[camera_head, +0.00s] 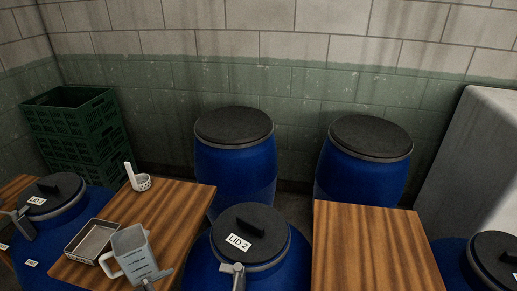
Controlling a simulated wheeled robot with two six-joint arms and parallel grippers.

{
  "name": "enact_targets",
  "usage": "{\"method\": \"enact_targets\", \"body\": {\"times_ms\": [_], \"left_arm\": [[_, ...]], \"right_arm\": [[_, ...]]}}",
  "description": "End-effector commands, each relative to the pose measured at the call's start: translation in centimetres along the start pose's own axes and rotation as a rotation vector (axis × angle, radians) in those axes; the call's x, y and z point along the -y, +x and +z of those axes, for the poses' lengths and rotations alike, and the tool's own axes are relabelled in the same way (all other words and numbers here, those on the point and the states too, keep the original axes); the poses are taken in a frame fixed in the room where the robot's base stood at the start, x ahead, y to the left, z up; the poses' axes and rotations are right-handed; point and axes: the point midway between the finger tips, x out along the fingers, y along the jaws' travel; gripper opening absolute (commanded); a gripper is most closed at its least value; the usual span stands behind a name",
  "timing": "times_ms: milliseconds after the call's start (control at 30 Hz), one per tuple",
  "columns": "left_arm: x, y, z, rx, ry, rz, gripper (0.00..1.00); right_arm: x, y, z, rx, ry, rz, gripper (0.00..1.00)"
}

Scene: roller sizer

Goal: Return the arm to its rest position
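Neither of my grippers can be made out in the head view, and no arm link of mine shows clearly. A grey jug (134,252) with a handle on its left stands at the front of the left wooden table (180,205). A small grey piece at its lower edge is cut off by the frame, and I cannot tell what it is. A shallow metal tray (93,241) lies to the left of the jug. A white ladle-like strainer (141,182) with an upright handle is at the table's back left.
A blue drum with a black lid marked LID 2 (245,235) stands between the left table and the bare right table (370,250). Other lidded drums stand at left (52,194), right (498,256) and behind (235,165) (365,170). Green crates (72,125) are stacked at back left.

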Motion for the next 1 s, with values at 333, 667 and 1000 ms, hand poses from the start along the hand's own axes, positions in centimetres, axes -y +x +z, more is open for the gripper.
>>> {"method": "enact_targets", "body": {"times_ms": [333,667,1000], "left_arm": [[3.3,-3.9,-5.1,-0.232,0.746,-0.170,1.00],[5.9,-9.4,-9.7,-0.362,1.450,-0.519,1.00],[7.4,-14.5,-12.5,-0.336,1.912,-0.889,1.00]], "right_arm": [[0.6,-0.1,0.6,0.007,0.004,-0.007,1.00],[1.2,-0.1,0.6,0.008,0.007,-0.014,1.00],[0.8,0.0,0.6,0.008,0.005,-0.009,1.00]]}}
